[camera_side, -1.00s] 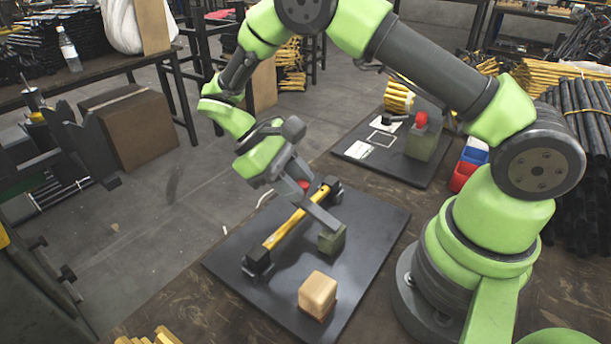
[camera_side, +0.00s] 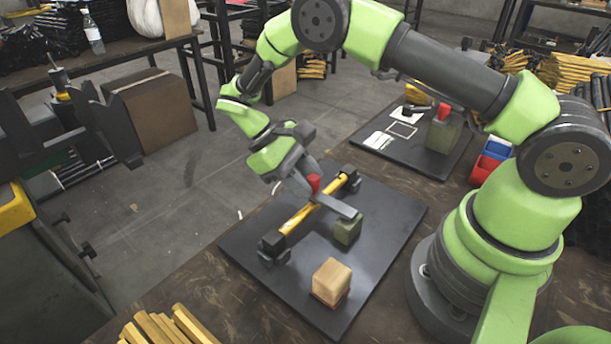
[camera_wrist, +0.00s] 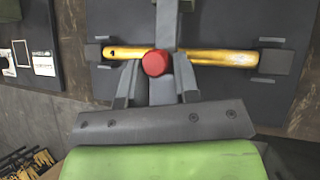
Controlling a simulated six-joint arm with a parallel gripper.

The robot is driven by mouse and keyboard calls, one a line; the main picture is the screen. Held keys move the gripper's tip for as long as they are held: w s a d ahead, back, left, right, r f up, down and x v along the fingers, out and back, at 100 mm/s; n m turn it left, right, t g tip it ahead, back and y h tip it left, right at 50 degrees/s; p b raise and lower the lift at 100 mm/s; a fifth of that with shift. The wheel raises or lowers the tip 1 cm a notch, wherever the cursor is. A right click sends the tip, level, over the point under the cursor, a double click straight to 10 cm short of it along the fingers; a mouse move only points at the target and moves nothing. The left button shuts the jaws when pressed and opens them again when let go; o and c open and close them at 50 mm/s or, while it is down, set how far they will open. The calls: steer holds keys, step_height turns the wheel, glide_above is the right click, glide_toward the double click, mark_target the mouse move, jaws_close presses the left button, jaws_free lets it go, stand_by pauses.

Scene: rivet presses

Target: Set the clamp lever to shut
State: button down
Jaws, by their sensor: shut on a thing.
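The clamp lever is a grey arm (camera_side: 338,208) with a red knob (camera_side: 314,182), mounted on a green block (camera_side: 347,230). It lies low across a yellow bar (camera_side: 301,214) whose ends rest in two black holders. I cannot tell whether it touches the bar. My gripper (camera_side: 304,190) is shut on the lever at the knob end. In the wrist view the red knob (camera_wrist: 155,63) sits between my fingers (camera_wrist: 155,75), and the grey arm (camera_wrist: 167,22) crosses the yellow bar (camera_wrist: 222,57) at about a right angle. The fingers partly hide the lever's end.
A wooden block (camera_side: 331,281) stands on the near part of the dark board (camera_side: 385,222). A second board (camera_side: 425,163) behind carries another green block (camera_side: 443,135) with a red-knobbed lever. Red and blue bins (camera_side: 490,160) stand beside it. Yellow bars (camera_side: 165,328) lie at the front left.

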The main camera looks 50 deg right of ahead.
steer(key=shift+a+f, duration=0.1)
steer(key=shift+f, duration=0.05)
steer(key=c, duration=0.9)
jaws_free()
steer(key=shift+c, duration=0.2)
steer(key=v, duration=0.7)
steer(key=shift+r, duration=0.25)
